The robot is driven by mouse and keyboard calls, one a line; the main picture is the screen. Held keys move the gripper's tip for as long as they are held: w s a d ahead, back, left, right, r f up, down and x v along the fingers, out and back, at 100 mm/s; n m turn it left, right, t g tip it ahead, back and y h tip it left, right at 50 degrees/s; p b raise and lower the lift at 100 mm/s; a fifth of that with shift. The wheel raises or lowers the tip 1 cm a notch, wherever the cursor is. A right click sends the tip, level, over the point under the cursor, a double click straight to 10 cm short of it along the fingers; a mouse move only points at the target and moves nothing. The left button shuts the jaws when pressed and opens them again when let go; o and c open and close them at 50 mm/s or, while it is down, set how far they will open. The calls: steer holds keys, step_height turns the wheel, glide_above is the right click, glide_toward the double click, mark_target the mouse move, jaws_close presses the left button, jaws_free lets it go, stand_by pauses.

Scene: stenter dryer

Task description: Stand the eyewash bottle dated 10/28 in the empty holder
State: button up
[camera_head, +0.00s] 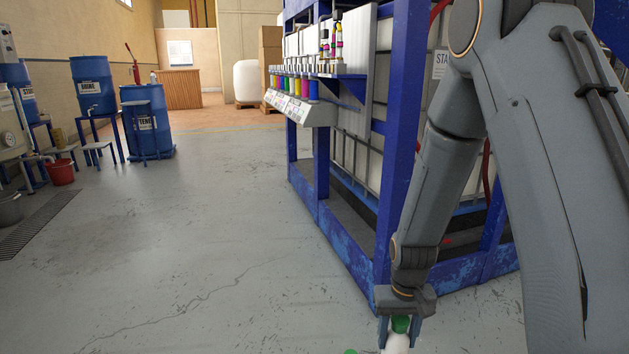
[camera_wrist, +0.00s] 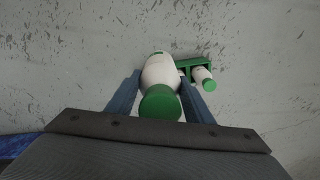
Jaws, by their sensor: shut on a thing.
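My gripper (camera_head: 399,335) points down at the bottom of the head view, shut on a white bottle (camera_head: 397,345) with a green cap. In the wrist view the same bottle (camera_wrist: 159,72) sits between the two fingers, its green cap toward the camera. No date can be read on it. Beyond it, slightly right, is a green holder (camera_wrist: 197,62). A second white bottle (camera_wrist: 202,75) with a green cap is at the holder's right part. The holder's left part is partly hidden behind the held bottle, so I cannot tell whether they touch.
A blue steel frame (camera_head: 398,130) with a tank stands close beside my arm. A row of coloured bottles (camera_head: 295,87) is on its shelf. Blue drums (camera_head: 93,85) and a red bucket (camera_head: 61,173) stand far left. The grey floor (camera_head: 190,240) between is clear.

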steer(key=s+r+p, duration=0.4)
steer(key=r+p, duration=0.9)
steer(key=p, duration=0.1)
steer(key=s+r+p, duration=0.5)
steer(key=r+p, duration=0.8)
steer(key=p, duration=0.1)
